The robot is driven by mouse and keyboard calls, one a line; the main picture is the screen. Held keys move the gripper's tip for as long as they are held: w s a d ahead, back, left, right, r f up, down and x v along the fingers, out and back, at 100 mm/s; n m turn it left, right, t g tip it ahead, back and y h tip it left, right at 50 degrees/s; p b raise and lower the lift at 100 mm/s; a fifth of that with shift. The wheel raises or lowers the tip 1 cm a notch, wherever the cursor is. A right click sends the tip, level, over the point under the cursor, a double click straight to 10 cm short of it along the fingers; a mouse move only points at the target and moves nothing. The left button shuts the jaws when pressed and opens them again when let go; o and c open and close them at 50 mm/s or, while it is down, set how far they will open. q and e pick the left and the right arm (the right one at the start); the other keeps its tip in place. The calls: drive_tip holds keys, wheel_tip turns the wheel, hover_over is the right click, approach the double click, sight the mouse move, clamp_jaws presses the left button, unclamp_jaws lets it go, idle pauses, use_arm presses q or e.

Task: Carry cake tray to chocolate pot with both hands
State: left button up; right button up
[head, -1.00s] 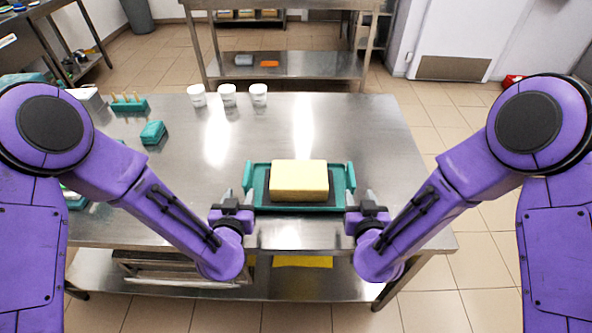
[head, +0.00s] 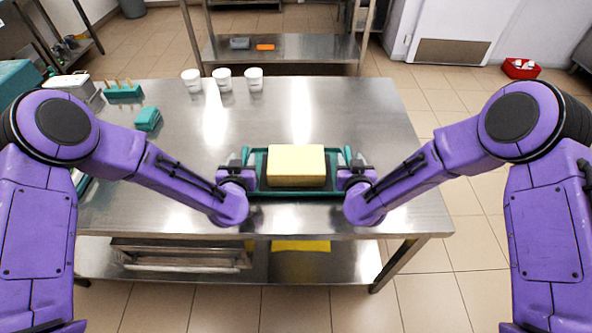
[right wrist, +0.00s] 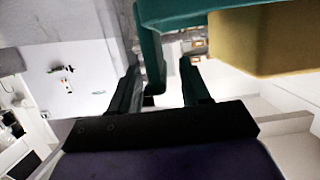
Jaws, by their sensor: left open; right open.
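The cake tray (head: 260,183) is teal with a handle at each end and lies near the front edge of the steel table. A pale yellow block of cake (head: 296,165) sits on it. My left gripper (head: 241,158) is open at the tray's left handle. My right gripper (head: 350,160) is open at the right handle. In the right wrist view, the teal handle (right wrist: 152,55) reaches between the open fingers of the right gripper (right wrist: 160,85). The left fingers' exact fit around their handle is too small to tell. I cannot make out a chocolate pot.
Several white cups (head: 222,79) stand at the back of the steel table (head: 330,110). A teal block (head: 148,118) and a teal holder with sticks (head: 124,91) are at the left. The table right of the tray is clear. A red container (head: 520,68) is on the floor.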

use_arm(q)
drive_tip(key=shift+x, duration=0.9)
use_arm(e)
drive_tip(key=shift+x, duration=0.8)
use_arm(q)
clamp_jaws()
use_arm(e)
clamp_jaws()
use_arm(q)
drive_tip(key=shift+r, duration=0.1)
use_arm(e)
drive_tip(key=shift+r, duration=0.1)
